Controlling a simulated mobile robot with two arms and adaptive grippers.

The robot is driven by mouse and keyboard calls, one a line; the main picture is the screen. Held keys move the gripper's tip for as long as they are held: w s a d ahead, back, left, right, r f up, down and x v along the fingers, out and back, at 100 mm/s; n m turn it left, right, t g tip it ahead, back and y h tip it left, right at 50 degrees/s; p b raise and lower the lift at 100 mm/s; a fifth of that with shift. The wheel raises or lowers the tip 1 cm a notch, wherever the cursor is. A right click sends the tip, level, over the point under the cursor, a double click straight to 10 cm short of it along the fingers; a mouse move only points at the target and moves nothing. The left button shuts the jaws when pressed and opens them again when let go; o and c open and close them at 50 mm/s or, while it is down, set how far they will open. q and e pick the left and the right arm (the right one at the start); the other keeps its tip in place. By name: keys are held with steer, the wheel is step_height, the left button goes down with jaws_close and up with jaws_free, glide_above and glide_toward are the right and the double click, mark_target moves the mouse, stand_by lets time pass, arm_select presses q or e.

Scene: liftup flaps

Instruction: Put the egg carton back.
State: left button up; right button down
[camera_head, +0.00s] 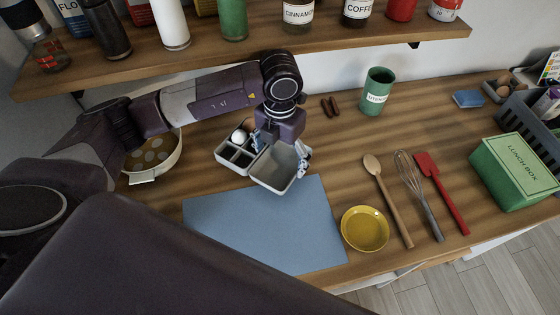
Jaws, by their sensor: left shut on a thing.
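The grey egg carton (230,158) stands open on the wooden counter, behind the blue mat. Its compartments are on the left, with a white egg (239,136) and part of a brown egg showing at the back. Its hollow lid (277,171) lies folded out to the right. My left gripper (284,146) points down over the lid side and is shut on the carton there. The gripper hides the lid's back part and the exact contact. My right gripper is not in view.
A blue mat (260,225) and yellow dish (365,229) lie in front. A wooden spoon, whisk (417,190) and red spatula are to the right. A green utensil pot (377,92) stands behind. A shelf with jars (250,42) overhangs the back. A lunch box (516,172) sits far right.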

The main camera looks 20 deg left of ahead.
arm_select(q)
step_height(320, 180, down, 2)
steer(key=shift+s+f+p, duration=0.1)
steer(key=shift+p, duration=0.3)
steer(key=shift+f+b, duration=0.3)
steer(key=shift+f, duration=0.05)
steer(key=o, duration=1.1)
steer(key=shift+r, duration=0.1)
steer(key=shift+o, duration=0.2)
step_height(320, 180, up, 8)
steer(key=p, duration=0.5)
steer(key=shift+d+f, duration=0.1)
steer(key=shift+f, duration=0.1)
